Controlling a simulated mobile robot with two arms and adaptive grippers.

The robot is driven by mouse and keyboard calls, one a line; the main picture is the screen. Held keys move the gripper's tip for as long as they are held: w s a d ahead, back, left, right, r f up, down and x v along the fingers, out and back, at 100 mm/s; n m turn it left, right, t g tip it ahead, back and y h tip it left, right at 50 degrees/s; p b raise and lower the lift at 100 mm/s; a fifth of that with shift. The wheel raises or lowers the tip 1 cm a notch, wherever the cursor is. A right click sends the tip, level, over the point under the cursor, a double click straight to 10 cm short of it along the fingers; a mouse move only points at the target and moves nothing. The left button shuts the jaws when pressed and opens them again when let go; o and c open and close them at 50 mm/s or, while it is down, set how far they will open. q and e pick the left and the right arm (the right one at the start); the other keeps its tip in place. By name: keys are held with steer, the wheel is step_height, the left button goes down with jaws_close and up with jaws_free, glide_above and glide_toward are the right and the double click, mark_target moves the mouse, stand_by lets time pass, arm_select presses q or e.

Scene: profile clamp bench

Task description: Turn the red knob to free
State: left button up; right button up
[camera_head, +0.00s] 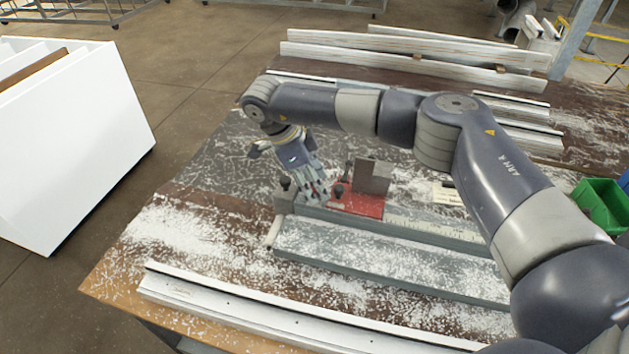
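A clamp fixture stands on the bench, with a red block (358,205) below an upright grey-brown plate (373,177). Small dark knobs show on it, one at the red block's left end (339,190) and one further left (285,184). I cannot make out a separate knob that is clearly red. My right gripper (316,190) comes in from the right and points down just left of the red block, close to the dark knob there. Whether it touches anything, and how far its fingers are apart, is too small to tell. My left gripper is not in view.
A grey rail with a scale (430,227) runs right from the red block. White-flecked profiles lie in front (250,305) and at the back (400,62). A green bin (602,205) is at the right, a white rack (75,140) at the left. Shavings cover the bench.

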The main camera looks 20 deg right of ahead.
steer(key=v, duration=1.2)
